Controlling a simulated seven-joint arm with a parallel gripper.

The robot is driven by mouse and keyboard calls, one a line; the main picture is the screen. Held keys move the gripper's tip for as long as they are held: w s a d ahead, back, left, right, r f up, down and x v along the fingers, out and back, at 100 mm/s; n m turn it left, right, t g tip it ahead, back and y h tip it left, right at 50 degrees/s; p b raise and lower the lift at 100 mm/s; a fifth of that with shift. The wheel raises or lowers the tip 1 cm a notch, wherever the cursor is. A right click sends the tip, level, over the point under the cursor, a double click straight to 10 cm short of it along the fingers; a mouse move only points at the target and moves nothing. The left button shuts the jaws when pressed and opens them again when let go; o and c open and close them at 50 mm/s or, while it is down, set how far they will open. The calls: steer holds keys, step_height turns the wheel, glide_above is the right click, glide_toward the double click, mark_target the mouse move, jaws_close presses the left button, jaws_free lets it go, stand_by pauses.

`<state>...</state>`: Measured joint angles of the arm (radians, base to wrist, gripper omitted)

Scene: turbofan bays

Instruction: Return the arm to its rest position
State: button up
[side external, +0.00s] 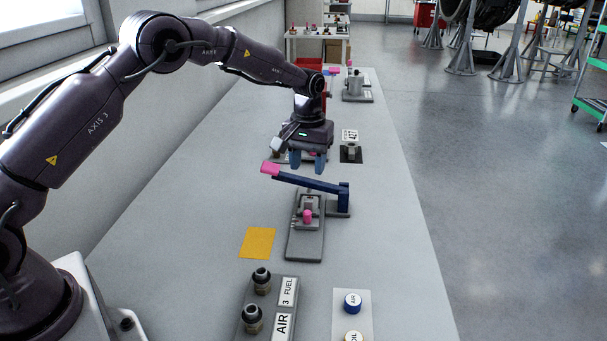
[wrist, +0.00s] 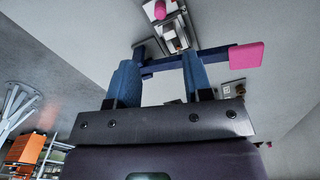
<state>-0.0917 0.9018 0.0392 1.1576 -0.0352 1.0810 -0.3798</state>
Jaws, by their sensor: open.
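My gripper (side external: 307,168) hangs over the bench with its blue fingers pointing down. It is open and empty; the wrist view shows a wide gap between the fingers (wrist: 160,66). Just in front of it in the side view is a dark blue lever (side external: 308,182) with a pink end (side external: 270,169), raised on a blue post (side external: 343,197). In the wrist view the lever (wrist: 218,53) crosses beyond the fingertips, its pink end (wrist: 246,56) to the right. I cannot tell whether the fingers touch it.
A grey fixture (side external: 305,243) with a pink knob (side external: 307,216) sits by the lever. A yellow square (side external: 257,243), a plate of AIR and FUEL fittings (side external: 267,311) and a cap plate (side external: 363,300) lie nearer. More fixtures (side external: 355,88) stand behind. The bench's left side is clear.

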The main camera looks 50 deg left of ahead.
steer(key=s+d+r+m+t, duration=0.2)
steer(key=s+r, duration=0.4)
steer(key=s, duration=0.5)
steer(key=s+d+r+m+t, duration=0.1)
steer(key=s+d+r+m, duration=0.1)
steer(key=s+r, duration=0.4)
steer(key=s+d+r+m+t, duration=0.1)
steer(key=s+r, duration=0.5)
steer(key=s, duration=1)
steer(key=shift+d+r+m+t, duration=0.2)
steer(key=shift+d+m+t, duration=0.25)
steer(key=shift+t, duration=0.35)
